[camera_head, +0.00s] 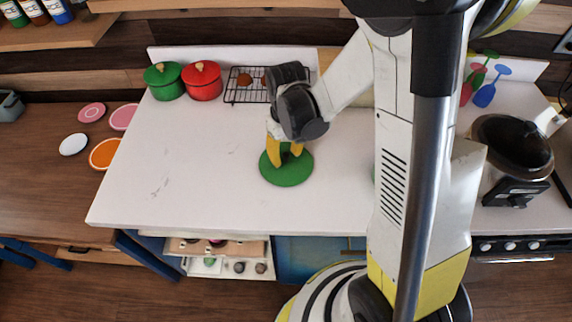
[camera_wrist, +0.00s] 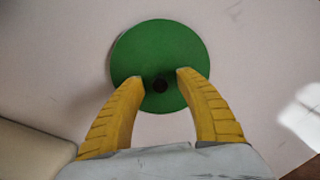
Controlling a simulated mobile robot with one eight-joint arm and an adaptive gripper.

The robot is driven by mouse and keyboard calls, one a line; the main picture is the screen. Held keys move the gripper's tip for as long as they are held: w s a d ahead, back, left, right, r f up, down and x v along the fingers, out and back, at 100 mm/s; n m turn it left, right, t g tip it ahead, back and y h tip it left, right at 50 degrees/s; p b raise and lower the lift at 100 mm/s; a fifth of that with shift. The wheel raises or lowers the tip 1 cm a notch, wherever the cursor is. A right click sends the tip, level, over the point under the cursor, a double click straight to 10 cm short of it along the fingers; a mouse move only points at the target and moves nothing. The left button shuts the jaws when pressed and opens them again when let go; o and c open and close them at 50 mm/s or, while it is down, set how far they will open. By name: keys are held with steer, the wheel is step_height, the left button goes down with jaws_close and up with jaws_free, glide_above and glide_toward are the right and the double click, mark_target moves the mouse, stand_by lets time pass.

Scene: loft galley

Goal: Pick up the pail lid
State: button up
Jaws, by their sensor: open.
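The pail lid is a flat green disc (camera_head: 287,173) lying on the white counter, below my gripper in the head view. My gripper (camera_head: 285,156) has yellow fingers pointing down at the lid. I cannot tell whether the fingertips touch the lid.
A green pot (camera_head: 164,82) and a red pot (camera_head: 203,82) stand at the counter's back left, beside a black wire rack (camera_head: 243,92). A dark cooking pot (camera_head: 512,142) stands at the right. The counter (camera_head: 190,150) left of the lid is clear.

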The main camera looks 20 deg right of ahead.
mark_target(288, 153)
steer(key=shift+f, duration=0.7)
jaws_close()
steer(key=shift+r, duration=0.1)
steer(key=shift+r, duration=0.4)
steer(key=r, duration=0.1)
steer(key=r+p, duration=0.1)
steer(key=r, duration=0.2)
steer(key=shift+d+p, duration=0.35)
steer(key=shift+p, duration=0.05)
steer(key=d+r+p, duration=0.1)
steer(key=d+r, duration=0.2)
steer(key=d, duration=0.2)
steer(key=s+d+r+p, duration=0.1)
steer(key=d+r, duration=0.2)
steer(key=d, duration=0.3)
